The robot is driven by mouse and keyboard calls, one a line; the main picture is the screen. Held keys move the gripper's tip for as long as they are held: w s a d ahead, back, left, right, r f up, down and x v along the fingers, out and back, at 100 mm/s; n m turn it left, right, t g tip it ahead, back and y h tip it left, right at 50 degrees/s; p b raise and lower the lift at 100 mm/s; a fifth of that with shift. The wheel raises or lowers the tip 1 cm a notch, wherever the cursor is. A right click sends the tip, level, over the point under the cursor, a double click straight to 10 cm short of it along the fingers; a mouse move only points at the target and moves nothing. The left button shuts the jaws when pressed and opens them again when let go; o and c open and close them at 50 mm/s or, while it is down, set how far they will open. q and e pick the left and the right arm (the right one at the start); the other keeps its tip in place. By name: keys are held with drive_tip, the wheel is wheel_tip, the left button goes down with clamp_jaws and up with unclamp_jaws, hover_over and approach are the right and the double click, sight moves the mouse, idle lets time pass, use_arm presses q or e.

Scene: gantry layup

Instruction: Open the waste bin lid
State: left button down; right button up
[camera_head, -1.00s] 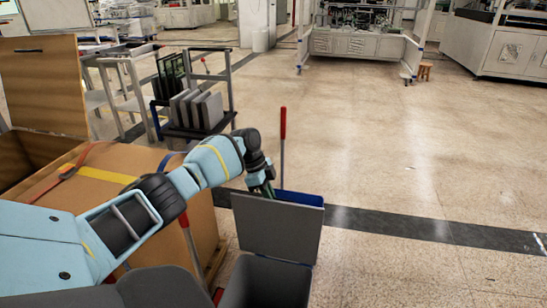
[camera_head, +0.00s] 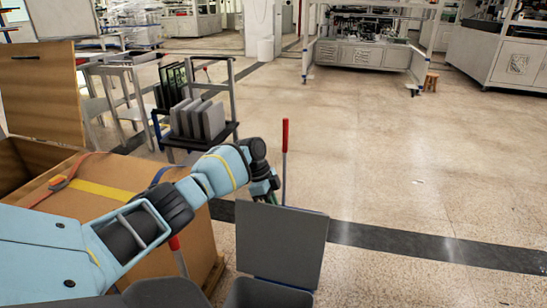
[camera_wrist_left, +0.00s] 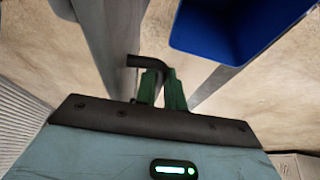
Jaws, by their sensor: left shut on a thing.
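The waste bin lid (camera_head: 283,246) is a flat grey panel. It stands raised, close to upright, at the far side of the grey waste bin (camera_head: 268,294), whose open top shows at the bottom edge of the head view. My left gripper (camera_head: 271,194) is at the lid's top edge, left of its middle. In the left wrist view my green fingers (camera_wrist_left: 161,88) are closed on a dark bent handle (camera_wrist_left: 148,62) of the lid. The lower part of the bin is out of frame. My right gripper is not in view.
A blue bin (camera_wrist_left: 222,28) is close beside the fingers in the wrist view. A red-topped pole (camera_head: 285,138) stands behind the lid. A strapped cardboard box (camera_head: 130,190) is at left, with a cart of grey panels (camera_head: 195,120) behind it. The floor at right is clear.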

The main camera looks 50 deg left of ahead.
use_arm(q)
drive_tip(key=shift+w+a+r, duration=0.2)
drive_tip(key=shift+w+a, duration=0.1)
drive_tip(key=shift+a, duration=0.3)
drive_tip(key=c, duration=1.9)
unclamp_jaws()
drive_tip(key=shift+c, duration=0.2)
drive_tip(key=o, duration=0.5)
drive_tip(key=shift+w+a+f, duration=0.15)
drive_tip(key=shift+w+f, duration=0.15)
drive_tip(key=shift+c, duration=0.2)
drive_tip(key=shift+s, duration=0.1)
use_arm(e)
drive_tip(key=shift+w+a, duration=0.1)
